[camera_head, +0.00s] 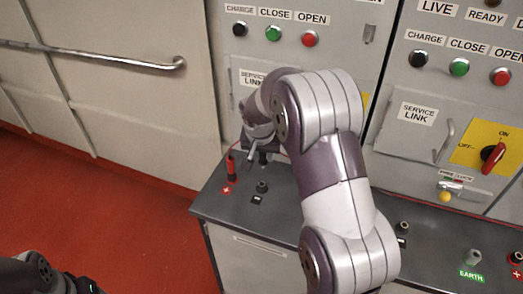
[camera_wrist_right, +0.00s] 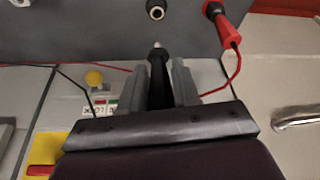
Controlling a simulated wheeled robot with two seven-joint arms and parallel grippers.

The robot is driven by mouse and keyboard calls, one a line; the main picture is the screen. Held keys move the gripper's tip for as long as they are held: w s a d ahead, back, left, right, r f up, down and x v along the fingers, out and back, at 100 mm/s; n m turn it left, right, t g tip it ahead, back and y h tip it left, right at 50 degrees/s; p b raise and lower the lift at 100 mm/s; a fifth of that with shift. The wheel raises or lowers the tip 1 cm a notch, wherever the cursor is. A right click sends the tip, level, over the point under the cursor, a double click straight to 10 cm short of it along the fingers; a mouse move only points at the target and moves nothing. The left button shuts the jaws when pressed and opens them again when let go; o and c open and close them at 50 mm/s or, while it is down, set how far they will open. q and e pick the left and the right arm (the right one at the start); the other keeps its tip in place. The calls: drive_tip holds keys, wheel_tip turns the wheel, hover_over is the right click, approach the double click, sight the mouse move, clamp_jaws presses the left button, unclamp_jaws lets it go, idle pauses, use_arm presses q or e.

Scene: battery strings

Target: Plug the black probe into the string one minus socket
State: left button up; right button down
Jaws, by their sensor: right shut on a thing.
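My right gripper (camera_head: 257,148) is above the left cabinet's ledge, partly hidden by my own arm. In the wrist view, its two fingers (camera_wrist_right: 160,85) are shut on the black probe (camera_wrist_right: 159,88). The probe's pale metal tip points at the minus socket (camera_wrist_right: 156,10), with a gap between them. In the head view, that socket (camera_head: 262,187) stands on the ledge above a black minus label. The red probe (camera_head: 231,166) stands upright in the plus socket to its left. Part of my left gripper (camera_head: 84,285) shows at the bottom left; its fingers are out of sight.
The ledge (camera_head: 222,204) continues right under my arm to another minus socket (camera_head: 403,227) and an earth socket (camera_head: 474,257). The panel behind carries buttons and a service link cover. A red cable (camera_wrist_right: 236,75) runs close beside the right gripper. Red floor lies open at left.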

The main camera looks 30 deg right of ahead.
sight(262, 164)
drive_tip(key=shift+w+f, duration=0.2)
drive_tip(key=shift+f, duration=0.05)
wheel_tip(262, 164, down, 5)
drive_tip(key=b, duration=0.4)
drive_tip(key=shift+r, duration=0.2)
drive_tip(key=shift+w+f+b, duration=0.1)
drive_tip(key=shift+f+b, duration=0.35)
drive_tip(key=shift+f, duration=0.1)
drive_tip(key=shift+r, duration=0.1)
drive_tip(key=shift+f+b, duration=1.5)
drive_tip(key=shift+f, duration=0.25)
drive_tip(key=c, duration=0.7)
unclamp_jaws()
drive_tip(key=shift+c, duration=0.2)
drive_tip(key=shift+a, duration=0.1)
